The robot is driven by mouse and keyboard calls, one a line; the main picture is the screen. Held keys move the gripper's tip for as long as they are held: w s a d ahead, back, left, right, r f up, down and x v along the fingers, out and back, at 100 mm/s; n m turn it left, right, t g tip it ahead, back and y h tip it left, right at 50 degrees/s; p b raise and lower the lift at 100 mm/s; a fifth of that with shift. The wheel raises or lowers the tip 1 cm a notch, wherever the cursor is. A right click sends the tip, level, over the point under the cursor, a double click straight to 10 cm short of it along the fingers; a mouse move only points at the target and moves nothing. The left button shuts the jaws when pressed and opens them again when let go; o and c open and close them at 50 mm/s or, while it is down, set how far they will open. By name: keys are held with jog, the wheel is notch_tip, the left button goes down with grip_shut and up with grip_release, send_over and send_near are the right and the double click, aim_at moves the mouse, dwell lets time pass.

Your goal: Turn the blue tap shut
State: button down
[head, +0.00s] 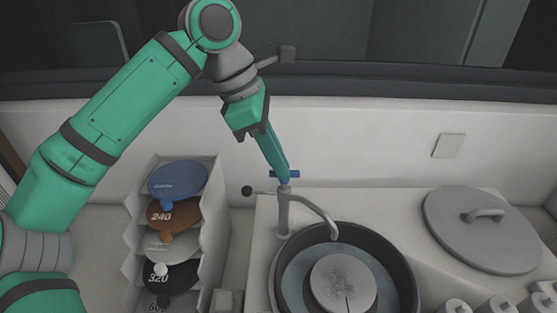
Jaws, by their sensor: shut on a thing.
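The blue tap (291,174) is a small blue crossbar handle on top of the grey faucet (284,212). The faucet's curved spout reaches right over the round dark basin. My gripper (284,178) comes down from the upper left, with its fingers shut on the blue tap. The fingers cover the middle and part of the left side of the handle. A bar end shows to the right of the fingers. The handle looks roughly crosswise in the picture.
A dark-knobbed lever (247,191) sticks out left of the faucet. A rack of discs (177,180) stands left. The basin (402,270) holds a grey disc (343,284). A round grey lid (482,232) lies right. Several small cylinders (458,306) stand front right.

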jog(key=shift+w+a, duration=0.1)
jog(key=shift+a, duration=0.1)
jog(key=shift+d, duration=0.1)
jog(key=c, duration=1.9)
grip_release()
jog(key=shift+d, duration=0.1)
jog(key=shift+o, duration=0.2)
jog(key=v, duration=1)
jog(key=shift+r, duration=0.35)
